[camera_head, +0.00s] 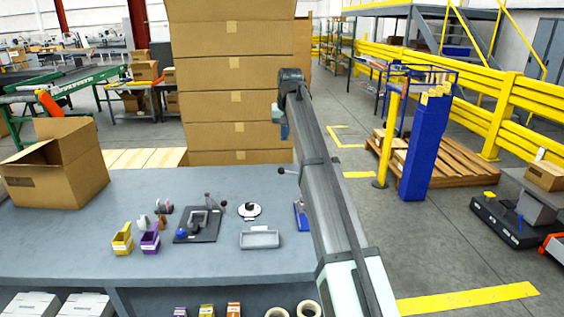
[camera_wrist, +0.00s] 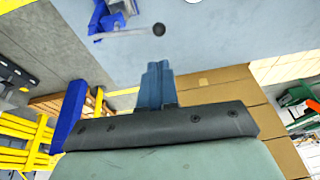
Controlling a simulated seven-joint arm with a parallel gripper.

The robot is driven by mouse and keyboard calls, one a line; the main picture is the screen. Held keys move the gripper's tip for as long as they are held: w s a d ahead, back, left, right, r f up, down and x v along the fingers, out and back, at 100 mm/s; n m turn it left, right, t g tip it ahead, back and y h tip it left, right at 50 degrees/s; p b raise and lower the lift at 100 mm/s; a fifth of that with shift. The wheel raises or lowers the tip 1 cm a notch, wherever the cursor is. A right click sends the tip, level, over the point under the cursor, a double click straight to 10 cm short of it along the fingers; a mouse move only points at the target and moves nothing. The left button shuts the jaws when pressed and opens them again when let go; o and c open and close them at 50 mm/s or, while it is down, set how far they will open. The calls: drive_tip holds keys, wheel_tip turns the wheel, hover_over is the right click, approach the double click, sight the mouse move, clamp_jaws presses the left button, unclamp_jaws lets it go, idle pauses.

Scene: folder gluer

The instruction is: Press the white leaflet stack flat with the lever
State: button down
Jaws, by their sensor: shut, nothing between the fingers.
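A lever with a dark ball knob (camera_head: 281,171) sticks out to the left from behind my arm. In the wrist view its pale rod (camera_wrist: 125,34) runs from a blue fixture (camera_wrist: 108,17) to the knob (camera_wrist: 158,30). The blue fixture (camera_head: 302,215) also shows on the table in the head view, partly hidden by my arm. My gripper (camera_head: 285,131) is above the table's far side, its blue fingers (camera_wrist: 158,65) shut and empty. In the wrist view the fingertips appear just below the knob, with a gap between. I cannot make out the white leaflet stack.
On the grey table (camera_head: 70,240) are a black-based press (camera_head: 198,225), a white round piece with a dark knob (camera_head: 249,210), a grey tray (camera_head: 260,239), and yellow (camera_head: 122,240) and purple (camera_head: 150,240) bins. An open carton (camera_head: 50,180) stands left; stacked cartons (camera_head: 230,75) rise behind.

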sight(282, 171)
drive_tip(key=x, duration=1.4)
drive_tip(key=shift+f, duration=0.1)
drive_tip(key=f, duration=0.1)
drive_tip(key=a+f+h, duration=0.1)
drive_tip(key=f, duration=0.1)
drive_tip(key=f+h, duration=0.1)
drive_tip(key=f, duration=0.1)
drive_tip(key=shift+a, duration=0.4)
drive_tip(key=shift+s+f, duration=0.15)
drive_tip(key=shift+f, duration=0.05)
idle(1.3)
drive_tip(key=a+v, duration=0.1)
drive_tip(key=v, duration=1.3)
drive_tip(key=shift+r, duration=0.3)
drive_tip(key=shift+a, duration=0.1)
